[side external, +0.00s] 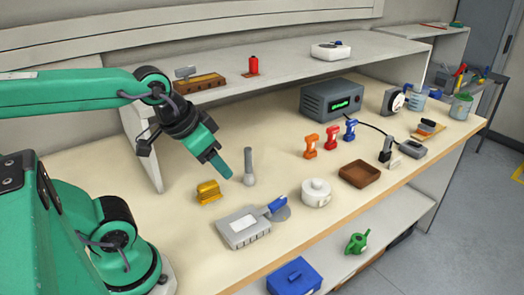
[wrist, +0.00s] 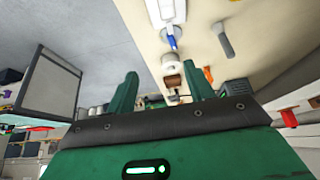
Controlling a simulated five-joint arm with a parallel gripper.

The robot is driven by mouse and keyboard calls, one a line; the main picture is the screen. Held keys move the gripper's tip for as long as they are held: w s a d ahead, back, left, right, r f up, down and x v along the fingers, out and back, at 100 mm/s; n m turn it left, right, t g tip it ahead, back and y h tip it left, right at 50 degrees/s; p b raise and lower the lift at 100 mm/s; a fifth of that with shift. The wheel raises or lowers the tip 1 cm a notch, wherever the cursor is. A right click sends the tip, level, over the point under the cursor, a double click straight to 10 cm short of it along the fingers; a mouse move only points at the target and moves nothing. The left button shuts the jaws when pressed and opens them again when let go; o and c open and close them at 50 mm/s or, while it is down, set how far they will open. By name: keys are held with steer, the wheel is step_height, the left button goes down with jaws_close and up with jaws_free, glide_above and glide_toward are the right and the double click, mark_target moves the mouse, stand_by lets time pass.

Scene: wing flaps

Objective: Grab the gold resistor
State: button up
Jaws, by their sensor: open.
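The gold resistor (side external: 208,191) is a small, shiny, ribbed block. It sits on the pale tabletop left of centre in the side view. I cannot make it out in the wrist view. My gripper (side external: 222,168) hangs above the table, up and slightly right of the resistor in the picture, apart from it and pointing down and to the right. In the wrist view, my gripper (wrist: 160,70) shows two green fingers spread apart with nothing held between them.
A grey upright cylinder (side external: 249,167) stands close right of the resistor. Orange, red and blue pieces stand farther right. A raised shelf (side external: 290,65) runs behind. Bare tabletop lies left of the resistor.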

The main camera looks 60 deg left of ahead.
steer(key=g, duration=0.6)
glide_above(207, 185)
step_height(207, 185, down, 16)
steer(key=shift+r, duration=0.25)
steer(key=shift+f, duration=0.15)
steer(key=shift+f, duration=1.2)
